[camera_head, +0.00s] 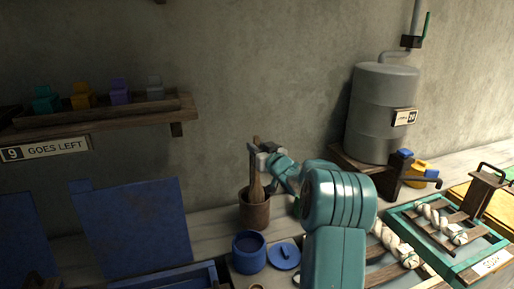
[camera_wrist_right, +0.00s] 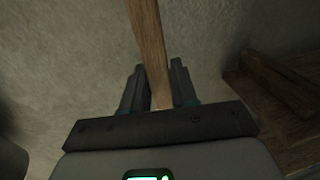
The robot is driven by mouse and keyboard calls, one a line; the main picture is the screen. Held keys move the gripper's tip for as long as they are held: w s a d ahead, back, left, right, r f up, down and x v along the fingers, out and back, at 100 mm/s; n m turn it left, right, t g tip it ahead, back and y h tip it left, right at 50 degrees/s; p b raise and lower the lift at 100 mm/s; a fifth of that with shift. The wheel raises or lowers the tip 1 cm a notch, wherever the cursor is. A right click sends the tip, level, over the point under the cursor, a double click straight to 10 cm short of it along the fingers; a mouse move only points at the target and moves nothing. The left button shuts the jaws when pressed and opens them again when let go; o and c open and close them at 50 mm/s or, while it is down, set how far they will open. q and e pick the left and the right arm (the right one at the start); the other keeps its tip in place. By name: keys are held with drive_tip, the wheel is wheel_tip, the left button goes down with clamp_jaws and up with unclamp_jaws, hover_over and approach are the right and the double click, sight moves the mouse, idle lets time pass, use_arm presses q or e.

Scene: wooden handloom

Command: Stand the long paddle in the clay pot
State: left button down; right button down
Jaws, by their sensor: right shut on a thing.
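The long paddle (camera_head: 257,186) is wooden and stands nearly upright at the middle of the head view. Its lower end goes down into the mouth of the brown clay pot (camera_head: 256,215) and is hidden there; I cannot tell whether it touches the bottom. My right gripper (camera_head: 262,150) is shut on the upper part of the paddle, above the pot. In the right wrist view the paddle's shaft (camera_wrist_right: 150,50) runs between the two dark fingers of my right gripper (camera_wrist_right: 158,84). My left gripper is not in view.
A blue pot (camera_head: 249,254) and a blue lid (camera_head: 284,256) sit in front of the clay pot. Blue panels (camera_head: 135,230) stand at left. A grey tank (camera_head: 382,115) and a green-framed tray (camera_head: 449,262) are at right. A shelf (camera_head: 95,122) hangs on the wall.

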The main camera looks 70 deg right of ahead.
drive_tip(key=c, duration=0.8)
unclamp_jaws()
drive_tip(key=b+v, duration=0.2)
drive_tip(key=v, duration=1.4)
drive_tip(key=shift+a, duration=0.2)
drive_tip(key=shift+s, duration=0.15)
